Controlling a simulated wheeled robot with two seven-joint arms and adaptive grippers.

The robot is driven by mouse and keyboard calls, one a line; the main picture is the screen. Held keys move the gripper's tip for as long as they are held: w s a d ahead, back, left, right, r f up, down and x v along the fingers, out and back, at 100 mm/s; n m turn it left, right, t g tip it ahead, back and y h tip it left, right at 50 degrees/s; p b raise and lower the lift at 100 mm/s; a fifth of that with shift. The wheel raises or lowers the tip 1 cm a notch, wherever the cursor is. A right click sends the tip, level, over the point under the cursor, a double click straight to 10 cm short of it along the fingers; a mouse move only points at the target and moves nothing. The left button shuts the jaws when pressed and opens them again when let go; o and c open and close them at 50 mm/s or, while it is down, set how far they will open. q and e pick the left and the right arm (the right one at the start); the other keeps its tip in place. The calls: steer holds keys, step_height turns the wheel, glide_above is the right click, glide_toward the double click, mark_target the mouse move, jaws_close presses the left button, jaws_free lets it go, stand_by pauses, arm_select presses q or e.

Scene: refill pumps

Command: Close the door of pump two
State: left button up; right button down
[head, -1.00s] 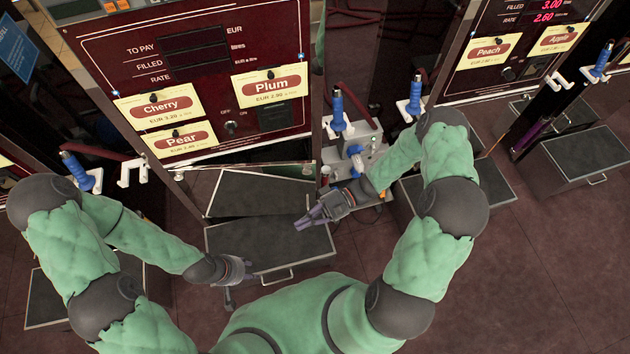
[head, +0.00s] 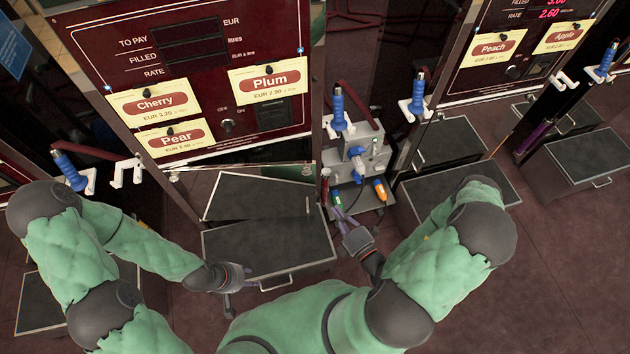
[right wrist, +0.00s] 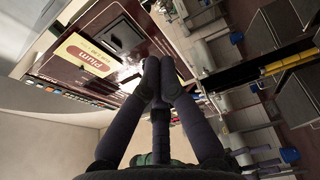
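The nearest pump has a dark red panel (head: 195,75) with Cherry, Plum and Pear labels. No pump number is legible, so I cannot tell which one is pump two. Beneath this panel is a slanted bottom strip (head: 240,172); how far any door stands open is unclear. My right gripper (head: 338,202) is right of the panel's lower corner, in front of a grey box with nozzles. In the right wrist view its fingertips (right wrist: 160,70) look close together, with the Plum label (right wrist: 93,55) beyond. My left gripper (head: 238,290) is low at the left, fingers spread and empty.
Blue-handled nozzles (head: 338,108) hang on white hooks beside the panel. A dark tray (head: 270,245) lies below the panel. Another pump (head: 520,45) stands at the right. The floor at the lower right (head: 560,260) is clear.

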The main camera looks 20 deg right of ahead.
steer(key=w+b, duration=0.1)
steer(key=w, duration=0.3)
steer(key=w+a+b, duration=0.1)
steer(key=w, duration=0.4)
steer(key=w+a+b, duration=0.1)
steer(key=w, duration=0.3)
steer(key=shift+w+a, duration=0.1)
steer(key=shift+w, duration=0.3)
